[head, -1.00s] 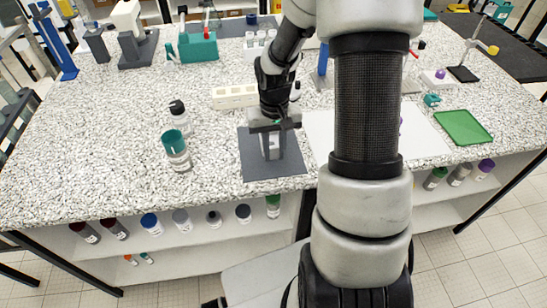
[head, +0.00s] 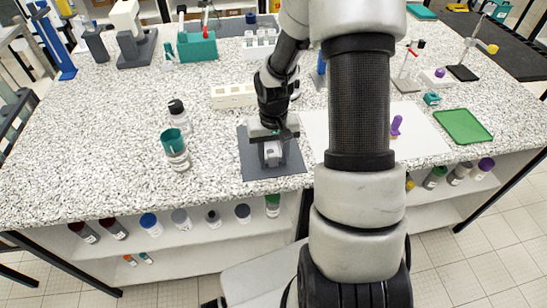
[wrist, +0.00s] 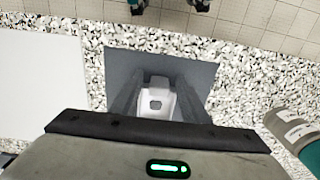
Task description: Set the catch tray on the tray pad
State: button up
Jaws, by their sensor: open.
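My gripper (head: 271,152) is over the dark grey square pad (head: 255,165), pointing down with its fingers apart. In the wrist view the fingers (wrist: 158,95) reach down on both sides of a small pale grey piece with a dark opening (wrist: 155,112). The wrist view also shows the dark pad (wrist: 200,75) around it. I cannot tell whether the fingers touch the pale piece, nor whether it is the catch tray. A flat green rectangle (head: 463,126) with a thin rim lies empty at the right; I cannot tell if it is the tray pad.
A teal-capped jar (head: 175,150) and a black-capped bottle (head: 179,117) stand left of the dark pad. A cream block (head: 233,96) lies behind it. A white sheet (head: 425,140) with a purple item (head: 396,126) lies to the right. The speckled counter's front left is clear.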

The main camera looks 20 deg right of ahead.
notch_tip(320, 180, up, 12)
jog(key=shift+r, duration=0.15)
dwell(0.3)
dwell(0.4)
